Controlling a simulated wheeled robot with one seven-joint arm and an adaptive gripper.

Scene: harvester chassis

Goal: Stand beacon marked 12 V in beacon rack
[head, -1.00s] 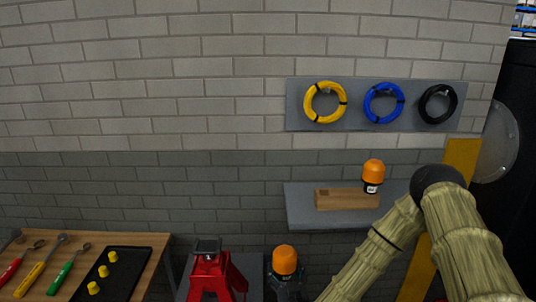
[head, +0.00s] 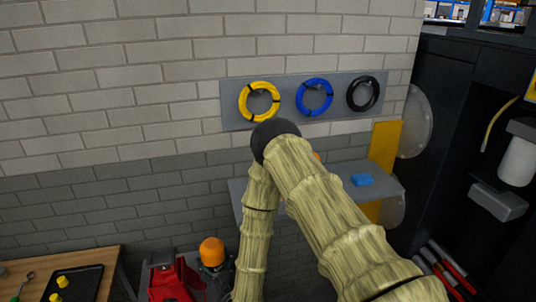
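An orange-domed beacon (head: 211,247) is at the lower left of the head view, upright. My gripper (head: 213,268) appears shut around its dark lower part, partly hidden below the dome. No marking on it can be read. The grey shelf (head: 388,186) on the wall is to the right and higher, partly behind my arm. The wooden beacon rack on it is almost wholly hidden by my arm. Only an orange sliver of the second beacon (head: 317,156) shows past the arm.
A red jack (head: 170,278) stands close left of the held beacon. A blue object (head: 362,180) lies on the shelf's right part. Cable coils hang on a wall panel (head: 288,107) above. A wooden table (head: 100,258) with a black tray is at lower left. Dark machinery stands at right.

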